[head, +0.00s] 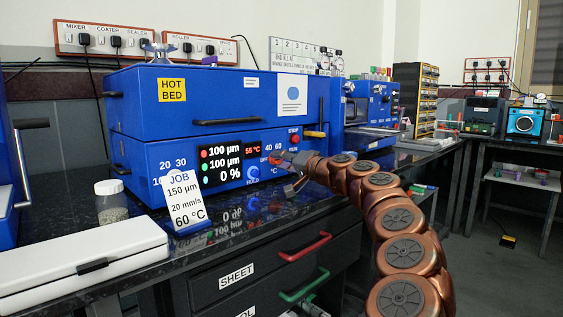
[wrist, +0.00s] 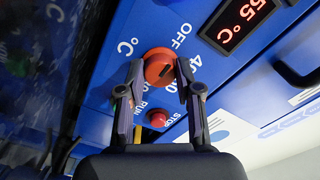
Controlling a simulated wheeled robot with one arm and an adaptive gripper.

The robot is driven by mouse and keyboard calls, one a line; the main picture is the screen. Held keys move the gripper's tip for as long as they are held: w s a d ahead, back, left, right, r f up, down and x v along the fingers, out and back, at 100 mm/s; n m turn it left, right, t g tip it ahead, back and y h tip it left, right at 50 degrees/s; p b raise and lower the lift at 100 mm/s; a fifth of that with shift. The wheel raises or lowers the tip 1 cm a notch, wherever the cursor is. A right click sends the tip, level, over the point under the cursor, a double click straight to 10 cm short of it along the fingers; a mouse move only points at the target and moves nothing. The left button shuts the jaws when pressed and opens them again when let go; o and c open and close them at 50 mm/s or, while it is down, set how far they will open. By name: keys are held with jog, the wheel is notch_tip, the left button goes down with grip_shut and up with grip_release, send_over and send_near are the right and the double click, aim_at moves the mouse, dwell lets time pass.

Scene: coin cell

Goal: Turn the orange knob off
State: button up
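The orange knob (wrist: 158,68) sits on the blue hot-bed panel, with a dark mark on its face. The labels OFF and 40 are printed beside it. In the wrist view, the fingers of my gripper (wrist: 160,74) are spread on either side of the knob, their tips close to its edges. I cannot tell whether they touch it. In the head view, my gripper (head: 284,161) is at the panel front and hides part of the knob (head: 275,158). The display (head: 252,150) reads 55 °C; it also shows in the wrist view (wrist: 239,19).
A red STOP button (wrist: 157,118) is close beside the fingers. A blue knob (head: 253,173) is left of my gripper. A job card (head: 184,203) reading 60 °C, a jar (head: 111,202) and a white case (head: 75,257) stand on the dark bench.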

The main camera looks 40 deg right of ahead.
jog(key=o, duration=0.4)
jog(key=shift+s, duration=0.1)
jog(key=s, duration=1.1)
jog(key=shift+s+a, duration=0.1)
jog(key=shift+s, duration=0.3)
jog(key=shift+a, duration=0.1)
